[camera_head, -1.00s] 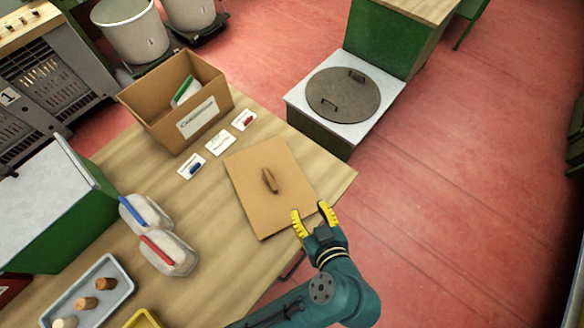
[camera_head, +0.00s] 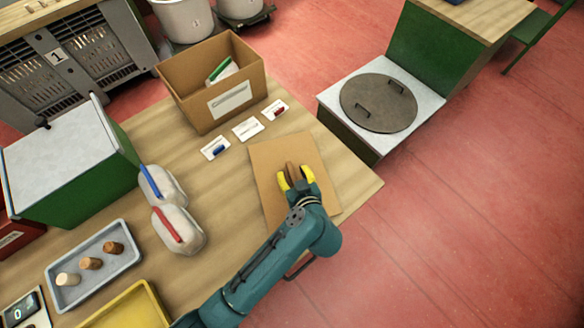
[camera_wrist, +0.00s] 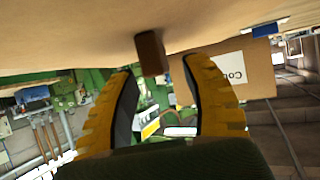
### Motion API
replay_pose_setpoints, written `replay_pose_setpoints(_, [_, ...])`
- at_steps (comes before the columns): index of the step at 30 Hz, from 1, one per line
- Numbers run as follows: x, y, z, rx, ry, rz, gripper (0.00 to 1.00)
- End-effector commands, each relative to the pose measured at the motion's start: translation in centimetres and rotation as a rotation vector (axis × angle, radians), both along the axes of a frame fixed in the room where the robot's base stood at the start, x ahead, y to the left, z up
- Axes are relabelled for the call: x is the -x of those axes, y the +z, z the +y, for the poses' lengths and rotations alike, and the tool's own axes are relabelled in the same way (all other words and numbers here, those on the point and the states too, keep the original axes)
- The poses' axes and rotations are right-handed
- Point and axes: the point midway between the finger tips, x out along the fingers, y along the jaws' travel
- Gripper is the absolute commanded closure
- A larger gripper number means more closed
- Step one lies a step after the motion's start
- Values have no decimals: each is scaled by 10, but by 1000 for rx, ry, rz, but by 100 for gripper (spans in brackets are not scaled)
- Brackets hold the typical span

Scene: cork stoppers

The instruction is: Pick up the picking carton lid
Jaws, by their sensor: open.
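The picking carton lid (camera_head: 268,160) is a flat brown cardboard panel lying on the wooden table, with a brown handle (camera_head: 292,171) standing at its middle. My gripper (camera_head: 296,177) is over the lid with its yellow fingers open, one on either side of the handle in the head view. In the wrist view the handle (camera_wrist: 151,53) shows between and just beyond the fingertips of my gripper (camera_wrist: 160,72). I cannot tell if the fingers touch it. My arm hides the lid's near part.
The open carton (camera_head: 205,112) stands at the back of the table, with several label cards (camera_head: 248,128) in front of it. Two bags (camera_head: 178,228) with blue and red clips and a grey tray (camera_head: 62,298) with cork stoppers are to the left.

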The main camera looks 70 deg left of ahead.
Motion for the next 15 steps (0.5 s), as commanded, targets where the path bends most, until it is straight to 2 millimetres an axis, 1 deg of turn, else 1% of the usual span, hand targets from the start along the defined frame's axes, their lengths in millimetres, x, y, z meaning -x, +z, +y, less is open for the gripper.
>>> replay_pose_setpoints(1, [1,-6,6,3,3,3,52])
replay_pose_setpoints(3, [1,-9,11,3,0,1,52])
replay_pose_setpoints(9, [1,-9,12,3,-2,1,52])
replay_pose_setpoints(10, [1,-9,12,3,-2,1,51])
replay_pose_setpoints(14, [1,-9,12,3,-1,2,76])
replay_pose_setpoints(15, [1,-9,12,3,-1,2,83])
